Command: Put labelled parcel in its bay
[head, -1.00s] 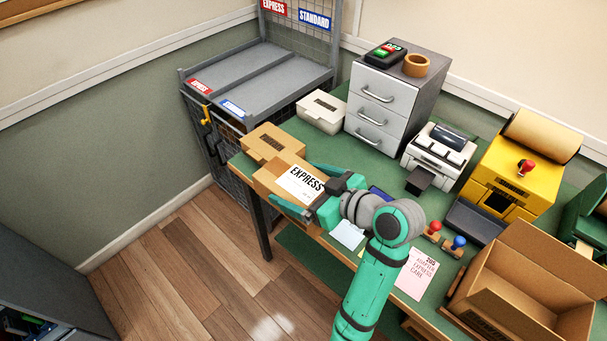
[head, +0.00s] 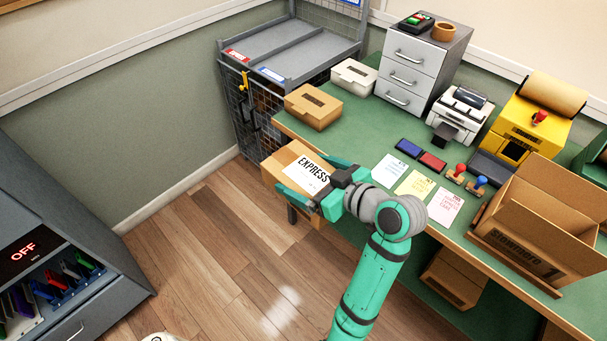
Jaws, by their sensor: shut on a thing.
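My gripper (head: 320,188) is shut on a cardboard parcel (head: 281,164) with a white label reading EXPRESS. The green fingers are on either side of the parcel. The parcel is at the near left edge of the green table, out over the floor side; whether it touches the table edge I cannot tell. The grey two-bay rack (head: 292,50) stands beyond the table's far left end. Its left bay (head: 257,42) has a red label on its front edge, and its right bay (head: 302,58) has a blue one. The label text is too small to read here.
Drawers (head: 410,75), a printer (head: 460,112) and an open carton (head: 543,215) stand farther right. Floor (head: 195,235) left of the table is clear.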

